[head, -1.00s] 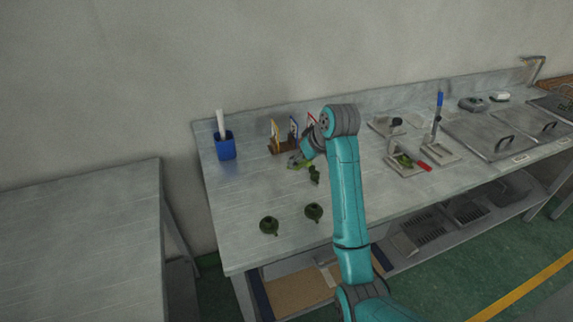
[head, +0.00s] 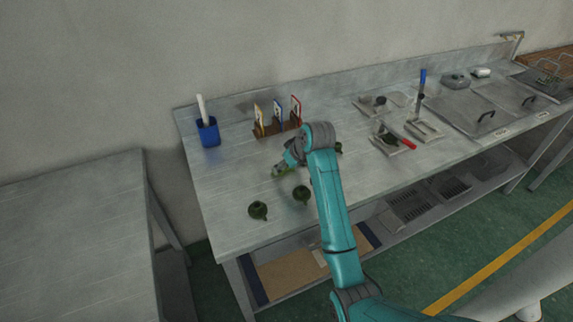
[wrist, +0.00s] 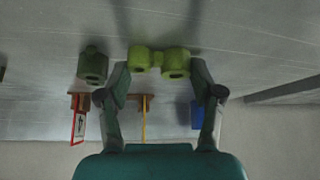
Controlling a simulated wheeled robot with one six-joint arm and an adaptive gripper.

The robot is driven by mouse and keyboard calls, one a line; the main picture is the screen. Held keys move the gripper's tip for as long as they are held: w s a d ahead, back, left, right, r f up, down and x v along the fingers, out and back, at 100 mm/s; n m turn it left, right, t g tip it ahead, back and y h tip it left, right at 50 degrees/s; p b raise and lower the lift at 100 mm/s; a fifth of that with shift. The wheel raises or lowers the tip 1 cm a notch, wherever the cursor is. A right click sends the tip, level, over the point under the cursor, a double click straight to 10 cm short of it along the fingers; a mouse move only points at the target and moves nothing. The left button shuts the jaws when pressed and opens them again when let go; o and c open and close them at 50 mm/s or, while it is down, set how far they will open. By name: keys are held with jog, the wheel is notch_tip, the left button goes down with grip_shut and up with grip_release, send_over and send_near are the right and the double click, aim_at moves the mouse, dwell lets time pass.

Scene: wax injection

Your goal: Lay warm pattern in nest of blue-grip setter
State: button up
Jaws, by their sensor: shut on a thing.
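My gripper (head: 283,169) is low over the bench, shut on a yellow-green pattern of two joined rounded lobes. The wrist view shows the pattern (wrist: 158,62) between the fingertips. It is close to the bench top; I cannot tell whether it touches. The blue-grip setter (head: 425,130) stands well to the right, its blue grip (head: 423,77) upright on a tall lever. Its nest is too small to make out. A red-grip setter (head: 393,142) stands just left of it, with a dark green thing at its nest.
Dark green pieces (head: 258,210) (head: 301,194) stand near the front edge; another (head: 338,147) is partly behind my arm. A card rack (head: 275,128) and blue cup (head: 208,133) stand behind.

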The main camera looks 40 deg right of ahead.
jog(key=o, duration=1)
jog(key=shift+c, duration=0.2)
jog(key=shift+r, duration=0.1)
